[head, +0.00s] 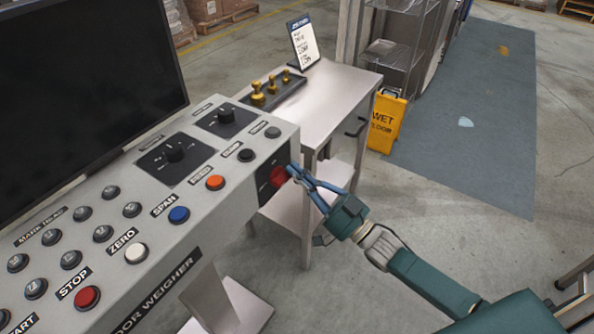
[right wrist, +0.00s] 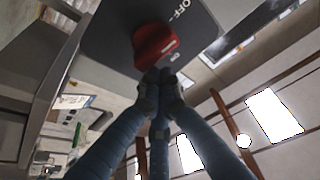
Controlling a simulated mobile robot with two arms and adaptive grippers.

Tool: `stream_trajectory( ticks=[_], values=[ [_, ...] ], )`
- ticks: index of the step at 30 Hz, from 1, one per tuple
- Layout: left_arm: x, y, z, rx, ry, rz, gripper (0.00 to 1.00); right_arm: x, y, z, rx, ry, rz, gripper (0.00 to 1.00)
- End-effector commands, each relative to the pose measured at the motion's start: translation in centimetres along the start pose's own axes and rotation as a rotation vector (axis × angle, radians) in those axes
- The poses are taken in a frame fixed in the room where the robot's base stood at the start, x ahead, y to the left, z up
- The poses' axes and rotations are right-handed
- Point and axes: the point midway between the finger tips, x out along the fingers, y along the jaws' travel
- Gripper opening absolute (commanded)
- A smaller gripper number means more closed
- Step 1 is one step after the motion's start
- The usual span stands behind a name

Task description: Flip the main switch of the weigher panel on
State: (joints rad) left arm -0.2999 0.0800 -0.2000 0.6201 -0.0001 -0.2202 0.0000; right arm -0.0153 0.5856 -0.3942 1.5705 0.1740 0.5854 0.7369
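The weigher panel (head: 225,160) is a grey sloped console on the left in the head view. The main switch is a red rotary knob (head: 278,176) on a dark plate at its right end; it also shows in the right wrist view (right wrist: 153,46). "OFF" is printed above the knob there. The knob has a white mark, but I cannot tell its setting for sure. My right gripper (head: 292,173) has its fingertips at the knob. In the right wrist view, its fingertips (right wrist: 159,78) are together at the knob's lower edge; contact is unclear. My left gripper is out of view.
Labelled buttons and two black dials cover the panel, below a dark screen (head: 85,90). A side table (head: 325,100) with brass weights and a sign stands close behind the switch. A yellow wet-floor sign (head: 386,122) stands beyond. The floor at right is mostly clear.

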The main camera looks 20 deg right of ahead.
Motion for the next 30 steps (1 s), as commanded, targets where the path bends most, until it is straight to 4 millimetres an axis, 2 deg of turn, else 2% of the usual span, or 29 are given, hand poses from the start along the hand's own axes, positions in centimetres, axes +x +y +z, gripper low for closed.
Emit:
stream_trajectory(
  ticks=[30],
  values=[
    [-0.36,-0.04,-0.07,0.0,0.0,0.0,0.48,-0.09,0.1,0.26,0.046,-0.004,0.017,0.0]
  ],
)
